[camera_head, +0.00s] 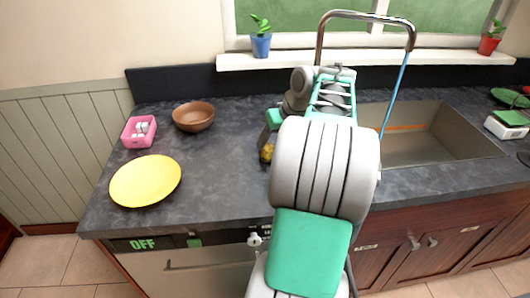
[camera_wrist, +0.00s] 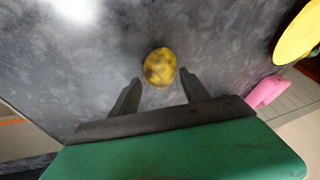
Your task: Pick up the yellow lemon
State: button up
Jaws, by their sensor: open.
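The yellow lemon (camera_wrist: 160,67) lies on the dark countertop, with brownish patches on its skin. In the wrist view it sits just beyond the fingertips, between their lines. In the head view the lemon (camera_head: 267,153) shows partly, next to my arm, which hides the rest. My gripper (camera_wrist: 162,76) is open and empty, its two dark fingers spread apart on either side below the lemon. I cannot tell how high the fingertips are above the counter. In the head view my gripper (camera_head: 268,140) is mostly hidden by my arm.
A yellow plate (camera_head: 146,181), a pink container (camera_head: 139,132) and a brown bowl (camera_head: 194,117) stand on the left of the counter (camera_head: 225,190). The sink (camera_head: 440,135) and curved faucet (camera_head: 365,15) are to the right. Counter around the lemon is clear.

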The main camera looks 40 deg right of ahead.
aim_at(269, 146)
jog(key=x, duration=0.3)
jog(key=shift+f, duration=0.15)
jog(key=c, duration=1.1)
